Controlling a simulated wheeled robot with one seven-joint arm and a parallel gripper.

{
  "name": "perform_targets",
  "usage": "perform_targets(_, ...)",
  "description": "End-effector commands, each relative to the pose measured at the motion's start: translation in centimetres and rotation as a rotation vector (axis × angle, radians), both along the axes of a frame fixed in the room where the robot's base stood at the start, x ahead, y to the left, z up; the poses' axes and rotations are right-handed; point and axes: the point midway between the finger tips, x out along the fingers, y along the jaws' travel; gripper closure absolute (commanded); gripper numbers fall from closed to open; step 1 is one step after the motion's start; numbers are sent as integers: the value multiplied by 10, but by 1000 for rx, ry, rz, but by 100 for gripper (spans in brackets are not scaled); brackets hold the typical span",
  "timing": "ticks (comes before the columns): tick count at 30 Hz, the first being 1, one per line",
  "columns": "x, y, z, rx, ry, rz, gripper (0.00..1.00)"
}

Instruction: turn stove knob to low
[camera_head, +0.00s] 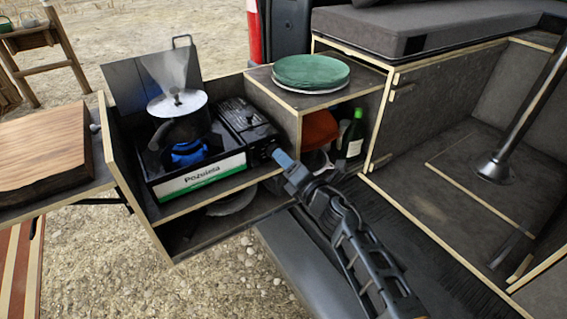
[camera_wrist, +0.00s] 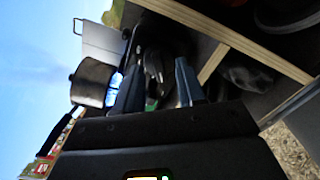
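The camping stove (camera_head: 200,178) sits on a pull-out shelf, with a white front panel reading "Pozoleta". A blue flame (camera_head: 186,155) burns under a dark pot (camera_head: 182,131), and steam rises from it. The stove's knob is at its right end, near my gripper (camera_head: 280,157); the fingertips largely hide it in the head view. In the wrist view my gripper (camera_wrist: 159,88) has its two bluish fingers apart, with a grey knob-like part (camera_wrist: 154,64) beyond and between them. I cannot tell whether they touch it. The knob's setting cannot be read.
Green plates (camera_head: 310,71) are stacked on the box right of the stove. A wooden board (camera_head: 42,147) lies at left. Box walls closely border the stove.

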Motion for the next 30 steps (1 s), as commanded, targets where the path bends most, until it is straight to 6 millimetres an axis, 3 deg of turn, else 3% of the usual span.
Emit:
perform_targets(13,9,6,1,2,1,-1,62)
perform_targets(25,9,6,0,2,1,-1,100)
perform_targets(30,9,6,0,2,1,-1,100)
